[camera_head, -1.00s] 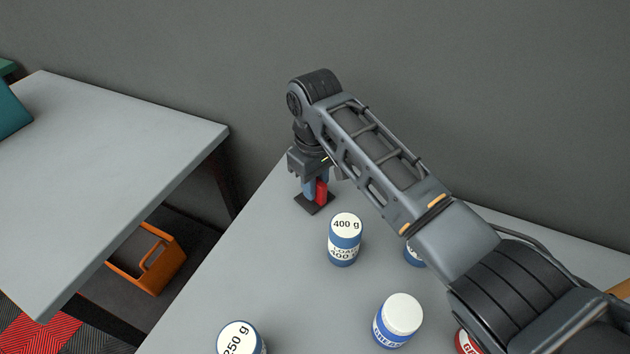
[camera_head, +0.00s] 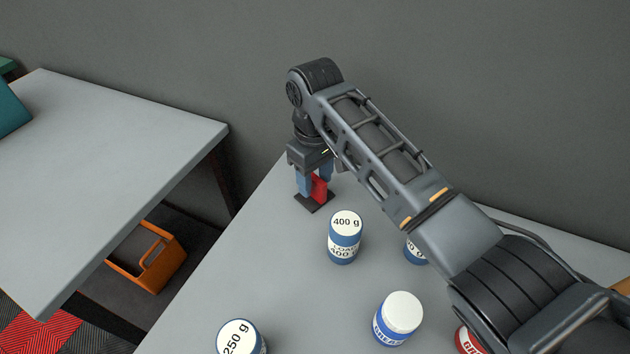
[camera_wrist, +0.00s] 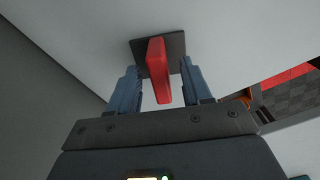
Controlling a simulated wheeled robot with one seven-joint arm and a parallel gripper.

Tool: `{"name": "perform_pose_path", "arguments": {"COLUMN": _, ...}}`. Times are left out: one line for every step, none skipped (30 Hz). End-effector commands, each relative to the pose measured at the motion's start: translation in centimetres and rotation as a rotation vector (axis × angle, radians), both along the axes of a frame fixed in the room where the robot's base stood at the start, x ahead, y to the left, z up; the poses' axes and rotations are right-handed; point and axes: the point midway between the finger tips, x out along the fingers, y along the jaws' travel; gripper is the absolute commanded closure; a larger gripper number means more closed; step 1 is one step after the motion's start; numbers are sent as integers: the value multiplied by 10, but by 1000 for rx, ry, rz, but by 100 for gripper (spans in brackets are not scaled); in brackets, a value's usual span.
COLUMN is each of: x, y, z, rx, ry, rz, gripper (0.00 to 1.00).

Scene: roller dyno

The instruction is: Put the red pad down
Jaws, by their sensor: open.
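The red pad (camera_head: 319,188) stands on a small dark square base (camera_head: 312,203) near the table's far left corner. In the wrist view the red pad (camera_wrist: 158,70) sits on the dark base (camera_wrist: 177,48), between the two blue fingers with a gap on each side. My gripper (camera_head: 314,184) is open around the pad and points down at the table. The gripper also shows in the wrist view (camera_wrist: 160,88). The lower edge of the pad is partly hidden by the near finger in the head view.
A 400 g can (camera_head: 345,238) stands near the gripper. A 250 g can (camera_head: 241,338), a white-lidded grease jar (camera_head: 398,320), a partly hidden blue can (camera_head: 415,252) and a red can (camera_head: 467,341) stand nearer. An orange bin (camera_head: 148,262) sits below, between the tables.

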Motion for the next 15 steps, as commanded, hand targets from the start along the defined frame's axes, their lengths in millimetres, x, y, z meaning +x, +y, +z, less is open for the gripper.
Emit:
{"name": "perform_pose_path", "arguments": {"x": 1, "y": 1, "z": 8, "rx": 2, "ry": -3, "rz": 1, "gripper": 51}}
{"name": "perform_pose_path", "arguments": {"x": 0, "y": 1, "z": 14, "rx": 2, "ry": -3, "rz": 1, "gripper": 51}}
{"name": "perform_pose_path", "arguments": {"x": 1, "y": 1, "z": 21, "rx": 2, "ry": -3, "rz": 1, "gripper": 51}}
{"name": "perform_pose_path", "arguments": {"x": 1, "y": 1, "z": 28, "rx": 2, "ry": -3, "rz": 1, "gripper": 51}}
{"name": "perform_pose_path", "arguments": {"x": 1, "y": 1, "z": 35, "rx": 3, "ry": -4, "rz": 0, "gripper": 51}}
{"name": "perform_pose_path", "arguments": {"x": 1, "y": 1, "z": 43, "rx": 2, "ry": -5, "rz": 0, "gripper": 51}}
{"name": "perform_pose_path", "arguments": {"x": 1, "y": 1, "z": 50, "rx": 2, "ry": -5, "rz": 1, "gripper": 51}}
{"name": "perform_pose_path", "arguments": {"x": 1, "y": 1, "z": 56, "rx": 2, "ry": -3, "rz": 1, "gripper": 51}}
{"name": "perform_pose_path", "arguments": {"x": 0, "y": 0, "z": 63, "rx": 2, "ry": -3, "rz": 0, "gripper": 51}}
{"name": "perform_pose_path", "arguments": {"x": 1, "y": 1, "z": 69, "rx": 2, "ry": -3, "rz": 1, "gripper": 51}}
{"name": "perform_pose_path", "arguments": {"x": 1, "y": 1, "z": 75, "rx": 2, "ry": -3, "rz": 1, "gripper": 51}}
{"name": "perform_pose_path", "arguments": {"x": 1, "y": 1, "z": 81, "rx": 2, "ry": -3, "rz": 1, "gripper": 51}}
{"name": "perform_pose_path", "arguments": {"x": 0, "y": 1, "z": 86, "rx": 2, "ry": -3, "rz": 1, "gripper": 51}}
{"name": "perform_pose_path", "arguments": {"x": 1, "y": 0, "z": 94, "rx": 1, "ry": -2, "rz": 0, "gripper": 51}}
{"name": "perform_pose_path", "arguments": {"x": 1, "y": -1, "z": 99, "rx": -1, "ry": -2, "rz": -1, "gripper": 51}}
